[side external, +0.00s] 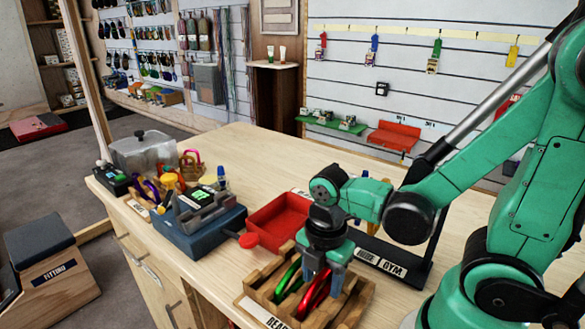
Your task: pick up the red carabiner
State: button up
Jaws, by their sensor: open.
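The red carabiner (315,294) stands in a slot of the wooden rack (255,293) at the front of the counter. A green carabiner (287,280) stands in the slot just left of it. My gripper (322,284) points down over the rack, with its open fingers at the upper part of the red carabiner. One finger is left of it and the other right of it in the picture. I cannot tell whether either finger touches it. The gripper hides part of the red carabiner's top.
An empty-looking red tray (268,222) lies behind the rack. A blue-grey box (200,232) with a device on top is to the left, with a red round paddle (249,240) beside it. A dark sign stand (385,262) is close on the right.

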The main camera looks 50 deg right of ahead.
grip_shut()
dwell(1.4)
